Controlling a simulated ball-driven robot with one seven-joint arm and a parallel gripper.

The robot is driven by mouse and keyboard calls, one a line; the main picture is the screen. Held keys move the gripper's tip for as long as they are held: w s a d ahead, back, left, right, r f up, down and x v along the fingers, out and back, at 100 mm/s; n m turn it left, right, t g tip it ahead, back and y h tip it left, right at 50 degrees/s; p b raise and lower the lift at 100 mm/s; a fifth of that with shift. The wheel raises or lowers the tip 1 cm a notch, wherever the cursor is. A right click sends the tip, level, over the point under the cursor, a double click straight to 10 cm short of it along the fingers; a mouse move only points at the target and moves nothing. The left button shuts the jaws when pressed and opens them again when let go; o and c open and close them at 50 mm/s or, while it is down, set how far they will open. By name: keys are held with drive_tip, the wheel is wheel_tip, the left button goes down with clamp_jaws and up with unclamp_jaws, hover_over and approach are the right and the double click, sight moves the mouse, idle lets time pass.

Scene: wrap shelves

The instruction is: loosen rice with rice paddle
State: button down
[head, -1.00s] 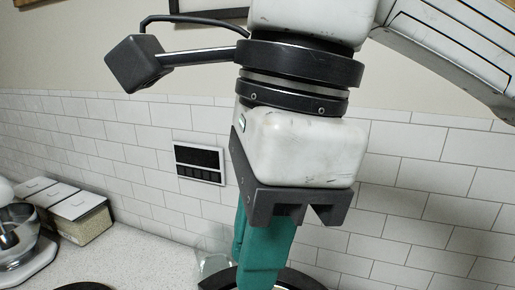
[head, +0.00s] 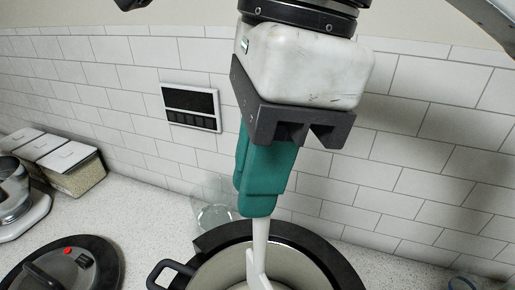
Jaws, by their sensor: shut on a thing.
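My gripper (head: 262,190) with its teal fingers points down in the middle of the head view. It is shut on the white rice paddle (head: 260,243), whose handle runs down from the fingertips. The paddle's lower part widens over or inside the dark-rimmed round cooker (head: 213,239), which is at the bottom of the view. The cooker's lower part is cut off. The rice is hard to make out; only a pale inside shows. A dark lid (head: 92,262) with a handle and a red spot lies on the counter at the lower left.
A clear glass container (head: 213,217) stands behind the cooker. At the left are white-lidded bins (head: 72,170) and a mixer with a metal bowl (head: 12,190). A dark panel (head: 190,108) is on the tiled wall behind. The counter (head: 140,215) is bare between lid and glass.

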sight(257, 289)
drive_tip(key=shift+f+b, duration=7.4)
drive_tip(key=shift+f, duration=2.35)
drive_tip(key=shift+s, duration=0.2)
